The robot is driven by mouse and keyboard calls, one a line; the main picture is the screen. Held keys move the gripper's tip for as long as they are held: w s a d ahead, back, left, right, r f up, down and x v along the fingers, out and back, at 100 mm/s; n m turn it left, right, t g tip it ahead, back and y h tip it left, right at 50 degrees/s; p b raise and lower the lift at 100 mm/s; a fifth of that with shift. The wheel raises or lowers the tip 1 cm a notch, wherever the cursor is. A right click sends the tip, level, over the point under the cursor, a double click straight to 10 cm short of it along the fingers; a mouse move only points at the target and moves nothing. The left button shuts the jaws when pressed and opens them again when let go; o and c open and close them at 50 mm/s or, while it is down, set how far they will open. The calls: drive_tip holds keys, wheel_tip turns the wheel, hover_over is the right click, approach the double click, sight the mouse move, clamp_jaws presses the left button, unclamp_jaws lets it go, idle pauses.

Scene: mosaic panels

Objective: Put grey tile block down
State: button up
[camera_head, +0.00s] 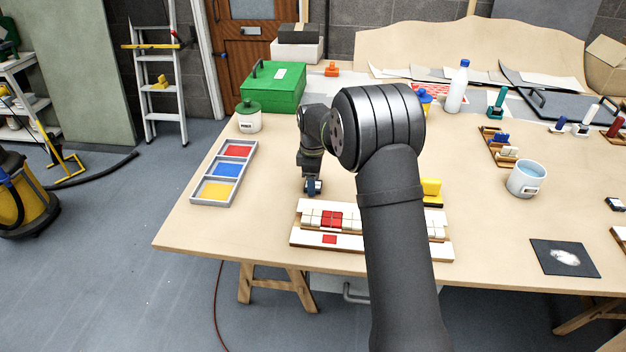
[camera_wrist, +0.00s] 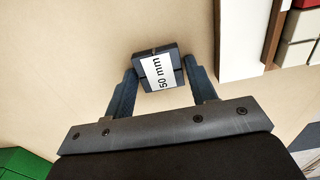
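A dark grey block with a white "50 mm" label (camera_wrist: 158,68) sits between the fingertips of my gripper (camera_wrist: 158,72) in the wrist view. Both fingers appear to press on its sides, so my gripper looks shut on it. The block shows there only as a small dark shape at the fingertips. Whether its underside touches the table cannot be told.
A tray with red, blue and yellow sections (camera_head: 194,200) lies left. A green box (camera_head: 273,87) and a green-lidded jar (camera_head: 248,122) stand behind. Bare table surrounds my gripper.

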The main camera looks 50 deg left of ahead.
drive_tip(key=shift+o, duration=1.1)
wheel_tip(320, 180, up, 12)
drive_tip(key=shift+r, duration=0.2)
drive_tip(key=shift+f, duration=0.15)
wheel_tip(320, 180, down, 12)
drive_tip(key=shift+r, duration=2)
drive_tip(key=shift+f, duration=0.15)
